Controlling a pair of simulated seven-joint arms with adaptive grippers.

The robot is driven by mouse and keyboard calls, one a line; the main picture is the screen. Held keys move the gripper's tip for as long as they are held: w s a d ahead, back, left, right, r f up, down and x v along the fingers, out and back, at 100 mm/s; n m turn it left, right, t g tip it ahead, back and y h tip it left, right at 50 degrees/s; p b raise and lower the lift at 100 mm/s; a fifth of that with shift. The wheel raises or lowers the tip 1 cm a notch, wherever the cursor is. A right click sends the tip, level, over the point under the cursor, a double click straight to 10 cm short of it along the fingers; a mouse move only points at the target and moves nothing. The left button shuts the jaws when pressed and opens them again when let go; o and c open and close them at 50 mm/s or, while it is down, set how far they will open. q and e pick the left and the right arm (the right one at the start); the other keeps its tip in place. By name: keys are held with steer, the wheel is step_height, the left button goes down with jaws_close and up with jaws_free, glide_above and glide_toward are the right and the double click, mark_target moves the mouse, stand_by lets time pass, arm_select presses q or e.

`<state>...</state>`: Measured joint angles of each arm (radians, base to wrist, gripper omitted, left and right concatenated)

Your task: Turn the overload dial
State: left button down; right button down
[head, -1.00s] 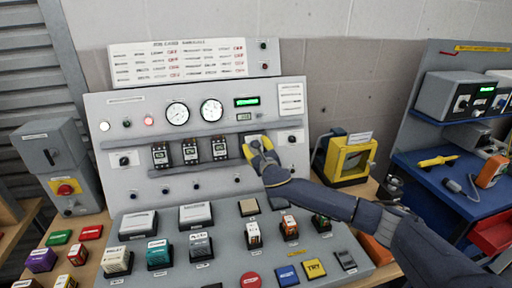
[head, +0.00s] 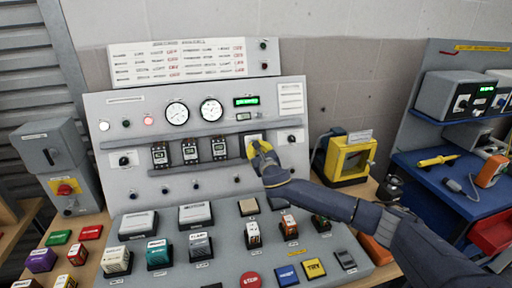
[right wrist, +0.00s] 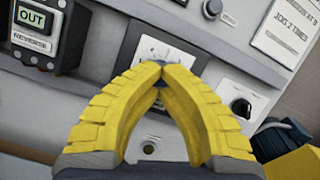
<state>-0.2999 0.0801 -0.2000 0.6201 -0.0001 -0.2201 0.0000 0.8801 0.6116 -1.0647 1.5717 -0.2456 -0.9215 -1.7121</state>
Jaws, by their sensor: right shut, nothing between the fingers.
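The overload dial's pale square face (head: 252,137) is on the upright panel, to the right of the row of breaker-like modules. My right gripper (head: 255,149) is right in front of it. In the right wrist view the dial face (right wrist: 150,48) shows scale marks behind the fingers. My yellow right fingers (right wrist: 160,66) are shut with tips together over the dial's middle. A small dark blue part shows just under the tips; most of the knob is hidden, and I cannot tell whether the tips touch it. My left gripper is not in view.
A black knob (right wrist: 241,107) sits on the panel right of the dial. The OUT/REVERSE module (right wrist: 35,28) is to its left. The sloped desk (head: 225,240) below carries several blocks and buttons. A yellow box (head: 350,158) stands right of the panel.

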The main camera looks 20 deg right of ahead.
steer(key=shift+a+r+m, duration=0.1)
steer(key=shift+r+m, duration=0.3)
steer(key=m+h, duration=0.2)
steer(key=m, duration=0.3)
steer(key=m+g+h, duration=0.1)
steer(key=m+h, duration=0.1)
steer(key=m, duration=0.3)
steer(key=m+g+h, duration=0.1)
steer(key=m, duration=0.4)
steer(key=shift+w+a+r+h, duration=0.15)
steer(key=shift+r+h, duration=0.1)
steer(key=shift+h, duration=0.15)
steer(key=c, duration=2.2)
jaws_free()
steer(key=m+g, duration=0.1)
steer(key=m, duration=0.1)
steer(key=m+g, duration=0.1)
steer(key=m, duration=0.1)
steer(key=shift+m+h, duration=0.3)
steer(key=c, duration=1.5)
jaws_free()
steer(key=shift+d+f, duration=0.1)
steer(key=shift+d, duration=0.15)
steer(key=shift+c, duration=0.2)
steer(key=o, duration=0.4)
steer(key=shift+a, duration=0.1)
steer(key=v, duration=1.2)
steer(key=shift+f, duration=0.1)
